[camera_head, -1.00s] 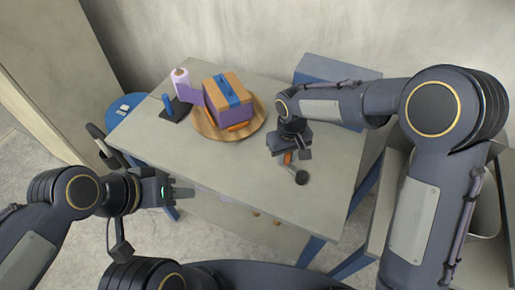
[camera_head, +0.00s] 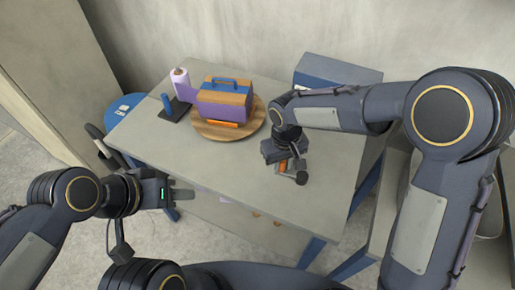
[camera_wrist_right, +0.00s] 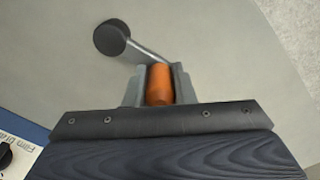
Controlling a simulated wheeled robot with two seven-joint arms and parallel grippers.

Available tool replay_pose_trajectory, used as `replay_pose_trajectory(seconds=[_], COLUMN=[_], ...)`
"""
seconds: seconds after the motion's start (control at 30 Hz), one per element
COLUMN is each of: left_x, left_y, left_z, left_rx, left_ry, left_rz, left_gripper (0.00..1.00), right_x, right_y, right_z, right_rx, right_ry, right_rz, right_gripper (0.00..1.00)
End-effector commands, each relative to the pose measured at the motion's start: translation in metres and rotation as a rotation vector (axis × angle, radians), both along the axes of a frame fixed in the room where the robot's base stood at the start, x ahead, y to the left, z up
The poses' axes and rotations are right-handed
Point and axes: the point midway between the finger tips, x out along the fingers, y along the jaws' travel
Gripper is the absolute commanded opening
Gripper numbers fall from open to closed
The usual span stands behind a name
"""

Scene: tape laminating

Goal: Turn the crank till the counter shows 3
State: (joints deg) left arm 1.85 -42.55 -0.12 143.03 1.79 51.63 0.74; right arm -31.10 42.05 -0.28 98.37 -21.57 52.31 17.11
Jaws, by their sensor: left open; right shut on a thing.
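The crank has an orange grip (camera_wrist_right: 158,85), a grey metal arm (camera_wrist_right: 147,52) and a dark round hub (camera_wrist_right: 111,37). My right gripper (camera_head: 286,163) is shut on the orange grip; the fingers sit on both sides of it in the right wrist view. In the head view the hub (camera_head: 301,178) is just below and right of the gripper. My left gripper (camera_head: 182,194) is open and empty, off the table's front left edge. A wooden turntable (camera_head: 205,133) carries a purple and wood-coloured box (camera_head: 222,103) with a blue handle. I see no readable counter.
A purple film roll (camera_head: 181,77) stands left of the box, with purple film reaching towards it. A black stand with a blue post (camera_head: 167,103) is further left. A blue-grey case (camera_head: 336,72) is at the back right. The front left tabletop (camera_head: 190,155) is clear.

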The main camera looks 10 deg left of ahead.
Motion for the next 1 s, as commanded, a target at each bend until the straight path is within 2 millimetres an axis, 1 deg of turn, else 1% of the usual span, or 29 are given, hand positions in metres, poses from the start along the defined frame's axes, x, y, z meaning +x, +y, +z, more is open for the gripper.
replay_pose_trajectory(seconds=[0.03,0.13,0.3,0.43,0.73,0.77,1.0], left_x=[0.0,0.0,0.0,0.0,0.0,0.0,0.0], left_y=[0.0,0.0,0.0,0.0,0.0,0.0,0.0], left_z=[0.0,-0.002,-0.006,-0.008,-0.008,-0.008,-0.008], left_rx=[0.0,0.0,0.0,0.0,0.0,0.0,0.0], left_ry=[0.0,0.0,0.0,0.0,0.0,0.0,0.0], left_rz=[0.0,0.0,0.0,0.0,0.0,0.0,0.0], left_gripper=[0.41,0.41,0.41,0.41,0.41,0.41,0.41], right_x=[0.0,-0.004,-0.02,-0.028,-0.03,-0.029,-0.03], right_y=[-0.003,-0.003,-0.005,-0.006,-0.006,-0.006,-0.005], right_z=[-0.001,-0.001,-0.002,-0.001,0.0,0.0,0.0], right_rx=[-0.005,-0.005,-0.006,-0.007,-0.004,-0.004,-0.001], right_ry=[0.002,0.002,0.003,0.002,-0.002,-0.002,-0.002], right_rz=[-0.003,-0.002,-0.002,-0.003,-0.005,-0.005,-0.002], right_gripper=[0.03,0.03,0.03,0.03,0.03,0.26,0.57])
